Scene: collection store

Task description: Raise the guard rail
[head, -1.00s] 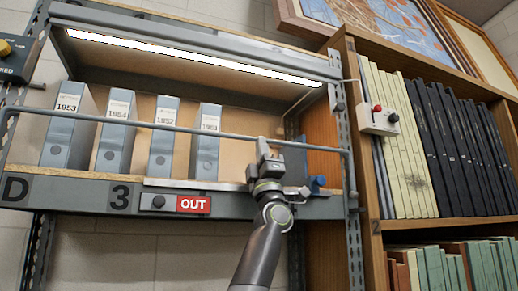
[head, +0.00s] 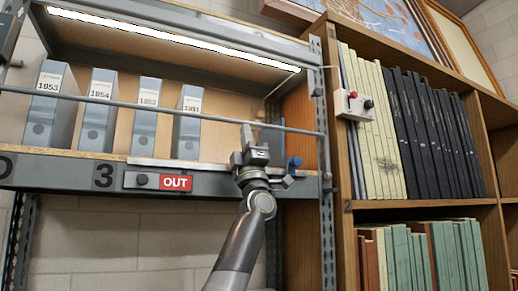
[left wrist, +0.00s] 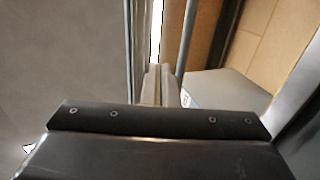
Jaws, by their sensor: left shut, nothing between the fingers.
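The guard rail (head: 218,119) is a thin grey bar across the front of the shelf. It passes in front of the binders at about mid-height, and its right end meets the right side of the bay. My left gripper (head: 248,134) is shut and empty at the rail, towards its right end; whether it touches the rail I cannot tell. In the left wrist view, the closed fingers (left wrist: 161,85) point away from me, with a thin grey bar (left wrist: 186,40), apparently the rail, just to their right. My right gripper is not in view.
Several grey binders (head: 187,130) stand on the shelf behind the rail. The shelf front carries a red OUT sign (head: 175,183). A blue knob (head: 294,163) is just right of my gripper. A wooden bookcase (head: 345,240) with a small switch box (head: 353,105) stands at right.

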